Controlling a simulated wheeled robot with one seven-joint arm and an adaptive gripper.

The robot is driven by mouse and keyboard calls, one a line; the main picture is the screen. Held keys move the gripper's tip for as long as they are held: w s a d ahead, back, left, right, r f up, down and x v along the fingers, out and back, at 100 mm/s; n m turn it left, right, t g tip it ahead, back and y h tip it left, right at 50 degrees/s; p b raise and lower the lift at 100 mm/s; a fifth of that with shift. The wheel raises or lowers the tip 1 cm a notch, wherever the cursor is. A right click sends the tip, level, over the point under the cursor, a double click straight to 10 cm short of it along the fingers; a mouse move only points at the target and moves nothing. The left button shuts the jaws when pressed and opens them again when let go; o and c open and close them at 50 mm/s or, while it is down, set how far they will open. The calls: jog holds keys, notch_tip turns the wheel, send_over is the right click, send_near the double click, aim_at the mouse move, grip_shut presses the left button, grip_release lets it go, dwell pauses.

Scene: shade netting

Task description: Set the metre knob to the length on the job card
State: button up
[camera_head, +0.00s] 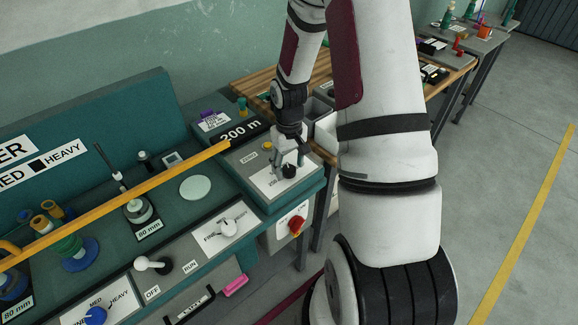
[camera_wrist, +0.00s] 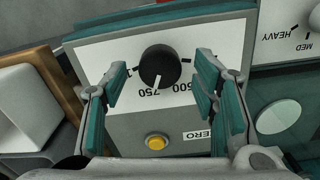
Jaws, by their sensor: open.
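The black metre knob (camera_wrist: 160,66) sits on a white dial plate, its white pointer at the bottom of the picture, close to the upside-down 750 mark. A 500 mark is partly hidden by a finger. My gripper (camera_wrist: 160,92) is open, one finger either side of the knob, with visible gaps. In the head view my gripper (camera_head: 289,160) is just above the knob (camera_head: 289,171). A white card (camera_head: 213,121) with a purple clip, perhaps the job card, stands behind; its text is too small to read. A black sign (camera_head: 240,131) reads 200 m.
A yellow button (camera_wrist: 155,142) marked ZERO lies near the knob. A red switch (camera_head: 296,225) is on the front. A FINE knob (camera_head: 228,227), white lever (camera_head: 148,263) and blue knob (camera_head: 96,315) lie left. A yellow bar (camera_head: 130,195) crosses the bench.

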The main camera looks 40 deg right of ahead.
aim_at(289, 169)
notch_tip(289, 169, up, 11)
dwell(0.3)
dwell(0.5)
jog(key=s+a+r+t+h, duration=0.1)
jog(key=s+a+r, duration=0.2)
jog(key=a+r, duration=0.35)
jog(key=s+a+r+t, duration=0.1)
jog(key=s+a+r, duration=0.2)
jog(key=r, duration=0.6)
jog(key=s+a+r+t, duration=0.1)
jog(key=s+a+r, duration=0.2)
jog(key=s, duration=0.3)
jog(key=s+a+r+n+t+y, duration=0.1)
jog(key=s+a+r+t, duration=0.1)
jog(key=s+a, duration=0.3)
jog(key=shift+s+a+r+n, duration=0.15)
jog(key=shift+s+r+n, duration=0.2)
jog(key=shift+r, duration=0.4)
